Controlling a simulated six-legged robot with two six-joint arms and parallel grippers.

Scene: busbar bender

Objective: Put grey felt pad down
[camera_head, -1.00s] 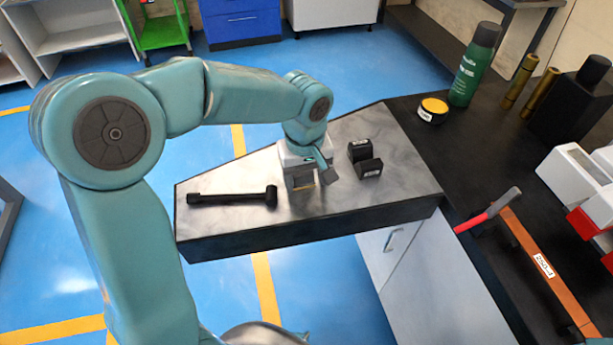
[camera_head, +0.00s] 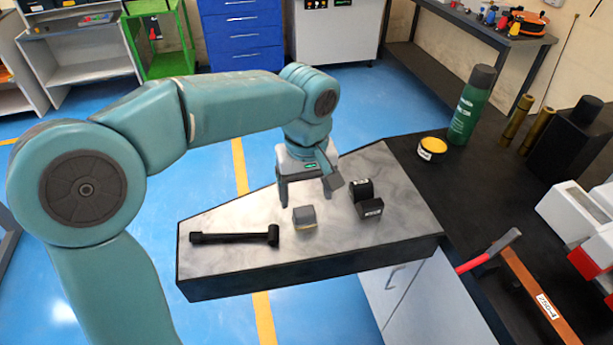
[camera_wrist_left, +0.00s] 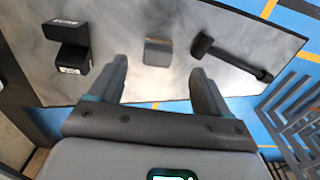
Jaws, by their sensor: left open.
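The grey felt pad (camera_head: 305,215), a small grey block with a yellowish lower edge, rests on the grey metal bench top (camera_head: 235,215). My left gripper (camera_head: 305,194) is open and empty, above and behind the pad, clear of it. In the left wrist view the pad (camera_wrist_left: 158,52) lies beyond the gap between the two spread fingers (camera_wrist_left: 158,76). My right gripper does not show.
A black mallet (camera_head: 235,237) lies left of the pad. A black labelled block (camera_head: 366,198) stands to its right. The dark workbench (camera_head: 430,185) at right holds a green spray can (camera_head: 470,108), a yellow tin (camera_head: 432,148) and a red-handled hammer (camera_head: 485,257).

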